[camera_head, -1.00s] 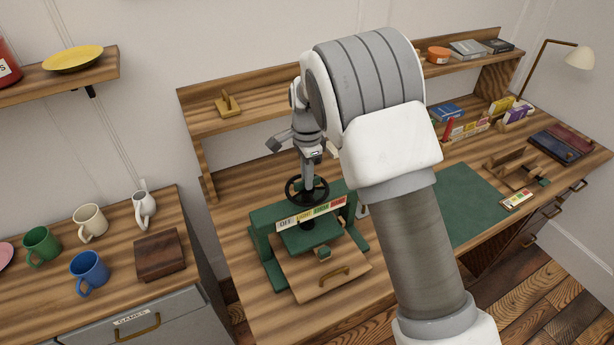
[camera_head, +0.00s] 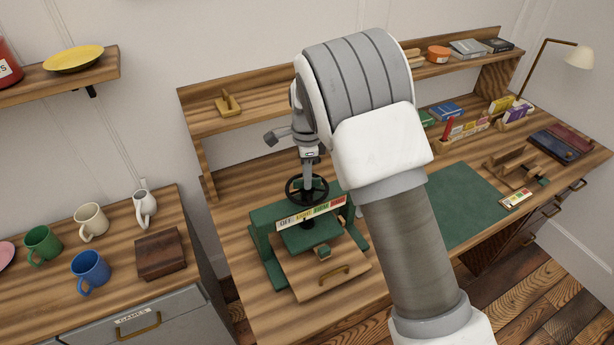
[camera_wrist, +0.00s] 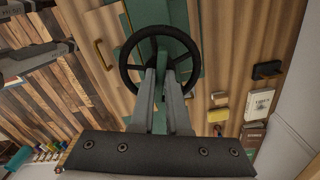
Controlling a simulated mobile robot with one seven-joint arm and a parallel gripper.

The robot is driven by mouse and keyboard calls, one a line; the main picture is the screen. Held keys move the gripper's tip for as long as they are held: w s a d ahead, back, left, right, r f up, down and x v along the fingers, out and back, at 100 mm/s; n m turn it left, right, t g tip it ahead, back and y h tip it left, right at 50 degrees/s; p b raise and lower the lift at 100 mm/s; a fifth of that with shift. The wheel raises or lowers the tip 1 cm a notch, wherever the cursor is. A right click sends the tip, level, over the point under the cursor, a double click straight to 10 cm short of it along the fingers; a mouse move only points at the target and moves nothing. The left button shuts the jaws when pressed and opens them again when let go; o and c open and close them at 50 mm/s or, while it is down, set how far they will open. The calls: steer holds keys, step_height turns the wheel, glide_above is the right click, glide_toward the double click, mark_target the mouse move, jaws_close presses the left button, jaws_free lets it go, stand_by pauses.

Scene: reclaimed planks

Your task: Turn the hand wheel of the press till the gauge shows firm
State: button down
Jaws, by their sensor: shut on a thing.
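The green press (camera_head: 268,232) stands on the wooden desk with a black hand wheel (camera_head: 292,196) on top. Its gauge strip (camera_head: 310,213) has a white, yellow, green and red band with words; I cannot make out a pointer on it. My gripper (camera_head: 309,178) comes down from above onto the wheel. In the wrist view my gripper (camera_wrist: 162,82) is shut at the middle of the wheel (camera_wrist: 126,62), its fingers reaching over the near rim to the hub. A wooden board with a brass handle (camera_head: 333,272) lies at the foot of the press.
A green mat (camera_head: 462,205) lies right of my arm. Wooden holders (camera_head: 515,165) and a small coloured card (camera_head: 515,199) are at the right. Mugs (camera_head: 90,268) and a dark wooden box (camera_head: 160,254) stand on the left cabinet. A shelf (camera_head: 270,112) runs behind the press.

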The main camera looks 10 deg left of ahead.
steer(key=c, duration=0.9)
jaws_free()
step_height(320, 180, up, 18)
steer(key=shift+f, duration=0.25)
